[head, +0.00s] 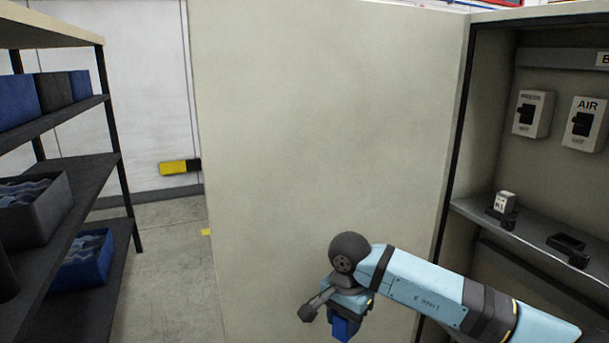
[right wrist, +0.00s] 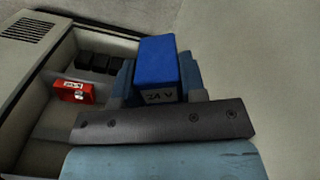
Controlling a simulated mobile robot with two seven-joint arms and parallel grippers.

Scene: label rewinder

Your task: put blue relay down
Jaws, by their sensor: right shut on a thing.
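The blue relay (right wrist: 157,68) is a blue box with a pale label marked with dark characters. It is held between the fingers of my right gripper (right wrist: 158,88), which is shut on it. In the head view the relay (head: 344,328) hangs below my right gripper (head: 345,312), in front of the large beige panel. Whether anything lies beneath it is out of the picture. My left gripper is not in view.
An open cabinet at right has a shelf (head: 535,248) with a white relay (head: 504,203) in a holder and an empty dark holder (head: 566,244). A beige door panel (head: 330,130) stands in the middle. The right wrist view shows a red box (right wrist: 72,92). Shelving (head: 85,175) with bins stands at left.

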